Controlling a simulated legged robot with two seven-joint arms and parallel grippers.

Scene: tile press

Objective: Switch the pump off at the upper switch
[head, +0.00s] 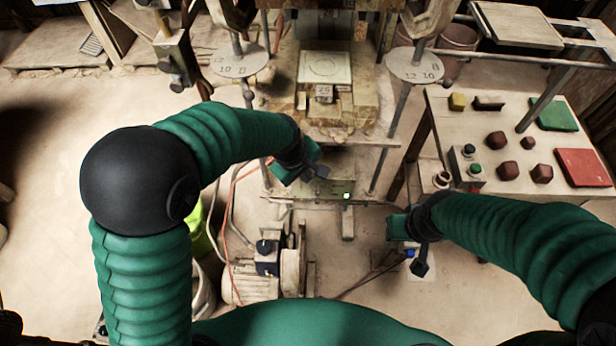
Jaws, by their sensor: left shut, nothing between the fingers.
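The press (325,95) stands upright at the back centre. My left gripper (318,172) is shut and empty in front of the upper left of this panel. It hides part of the panel, and I cannot make out the upper switch or whether the gripper touches anything. The pump motor (245,287) sits on the floor below, with a dark switch box (266,250) on it. My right gripper (420,264) hangs low right of centre; its finger opening is unclear.
A table at right holds a button box (467,166), several dark red blocks (496,140), a red book-like slab (584,167) and a green one (554,114). Orange and grey cables (236,190) run down left of the press.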

